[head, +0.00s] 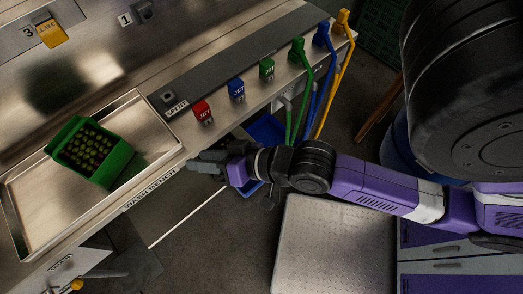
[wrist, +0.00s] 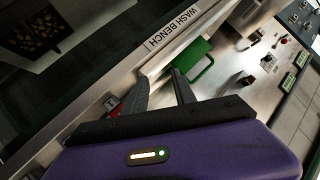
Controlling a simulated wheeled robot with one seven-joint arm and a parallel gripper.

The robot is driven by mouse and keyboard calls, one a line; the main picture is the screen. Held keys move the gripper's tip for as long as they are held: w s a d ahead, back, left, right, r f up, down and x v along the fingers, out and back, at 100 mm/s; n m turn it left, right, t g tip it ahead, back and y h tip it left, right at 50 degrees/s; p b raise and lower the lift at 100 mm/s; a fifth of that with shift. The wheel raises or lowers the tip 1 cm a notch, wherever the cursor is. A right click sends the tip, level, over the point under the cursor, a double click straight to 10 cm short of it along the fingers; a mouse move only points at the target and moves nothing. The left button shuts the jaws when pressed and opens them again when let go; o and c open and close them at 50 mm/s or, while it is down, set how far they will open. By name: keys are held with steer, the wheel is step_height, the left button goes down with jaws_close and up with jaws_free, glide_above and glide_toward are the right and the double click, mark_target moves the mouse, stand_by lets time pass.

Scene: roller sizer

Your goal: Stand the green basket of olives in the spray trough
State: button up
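The green basket (head: 118,159) of dark olives stands with its open top facing up in a shallow metal basin (head: 30,193) at the left of the wash bench. This basin looks like the spray trough, though no label I can read names it. My gripper (head: 197,166) is at the bench's front edge, right of the basket and clear of it. In the wrist view my gripper (wrist: 160,82) has its fingers apart with nothing held between them.
A pale platform (head: 330,245) stands in front.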

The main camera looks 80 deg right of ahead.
steer(key=s+a+r+n, duration=0.2)
steer(key=s+n, duration=0.2)
steer(key=s, duration=0.3)
steer(key=s+a+r+n+t, duration=0.1)
steer(key=s+a+r+n, duration=0.1)
steer(key=s, duration=0.5)
steer(key=shift+a+r+n, duration=0.2)
steer(key=shift+a+n, duration=0.05)
steer(key=shift+n, duration=0.65)
steer(key=shift+c, duration=0.4)
